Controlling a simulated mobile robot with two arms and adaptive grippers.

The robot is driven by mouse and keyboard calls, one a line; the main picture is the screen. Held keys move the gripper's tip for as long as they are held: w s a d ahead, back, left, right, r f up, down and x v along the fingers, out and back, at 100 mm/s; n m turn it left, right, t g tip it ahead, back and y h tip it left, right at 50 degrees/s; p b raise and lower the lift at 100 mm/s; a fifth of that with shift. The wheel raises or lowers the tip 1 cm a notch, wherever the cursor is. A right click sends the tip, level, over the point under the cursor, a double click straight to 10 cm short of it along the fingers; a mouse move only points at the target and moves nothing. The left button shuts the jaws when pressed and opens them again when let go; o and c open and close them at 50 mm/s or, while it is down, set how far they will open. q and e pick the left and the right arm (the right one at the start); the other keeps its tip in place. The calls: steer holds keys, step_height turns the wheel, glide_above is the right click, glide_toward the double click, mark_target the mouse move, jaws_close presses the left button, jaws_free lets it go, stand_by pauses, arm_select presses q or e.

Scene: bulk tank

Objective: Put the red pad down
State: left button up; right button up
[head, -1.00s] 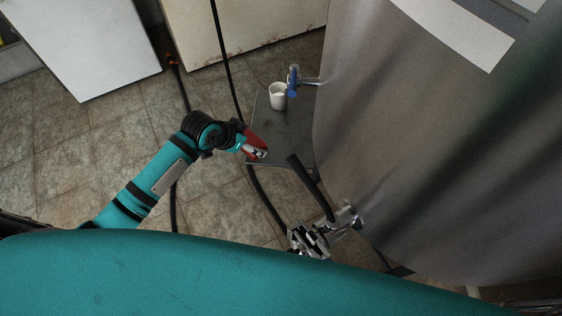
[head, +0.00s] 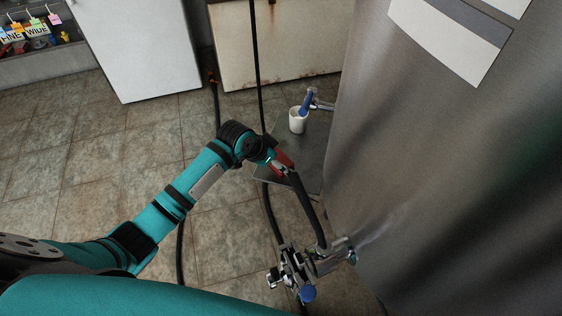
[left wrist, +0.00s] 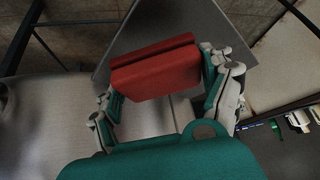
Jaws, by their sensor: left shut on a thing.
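The red pad (left wrist: 155,76) is a block with a groove along it, held between the two fingers of my left gripper (left wrist: 162,80). In the head view the pad (head: 284,160) shows as a small red piece at the end of my left arm, partly hidden by the gripper (head: 280,167). Pad and gripper appear over the front part of a grey plate-like table (head: 283,143) beside the tank. I cannot tell whether the pad touches it. My right gripper is not in view.
A white cup (head: 297,122) stands at the table's back, close to a blue-handled tap (head: 307,102). A black bar (head: 307,208) rises from a metal valve (head: 298,268) close to the gripper. The steel tank (head: 440,170) bounds the right side. A black hose (head: 270,215) runs down the left.

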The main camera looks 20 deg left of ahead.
arm_select(q)
steer(key=shift+w+d+f, duration=0.1)
steer(key=shift+w+f, duration=0.05)
steer(key=shift+w, duration=0.45)
steer(key=shift+w+d+f, duration=0.1)
steer(key=shift+w, duration=0.5)
steer(key=shift+f, duration=1.7)
steer(key=o, duration=0.9)
steer(key=shift+f, duration=0.1)
